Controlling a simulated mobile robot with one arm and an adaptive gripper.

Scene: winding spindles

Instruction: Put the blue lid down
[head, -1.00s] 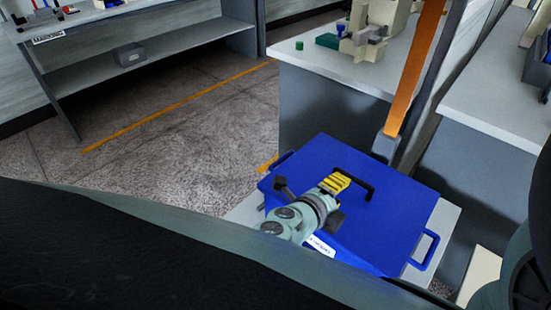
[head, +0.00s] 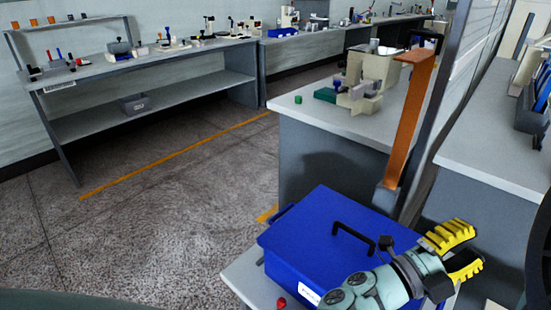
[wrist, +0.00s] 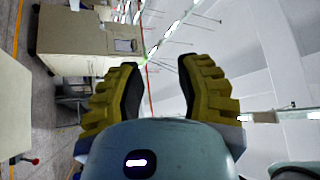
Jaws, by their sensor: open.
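The blue lid (head: 362,245), with a black handle (head: 352,236), lies on top of the blue box (head: 297,265) in the head view. The box stands on a low grey stand at the lower right. My gripper (head: 464,252) is to the right of the handle and apart from it, with its yellow fingers spread and nothing between them. In the wrist view my gripper (wrist: 156,85) is open and empty, facing out into the room. My wrist covers part of the lid's right side and the front right of the box.
A small red thing (head: 281,303) lies on the stand in front of the box. An orange post (head: 409,125) rises behind the box, beside a bench (head: 340,124) with a machine. Another bench (head: 490,148) is at the right. The floor at the left is clear.

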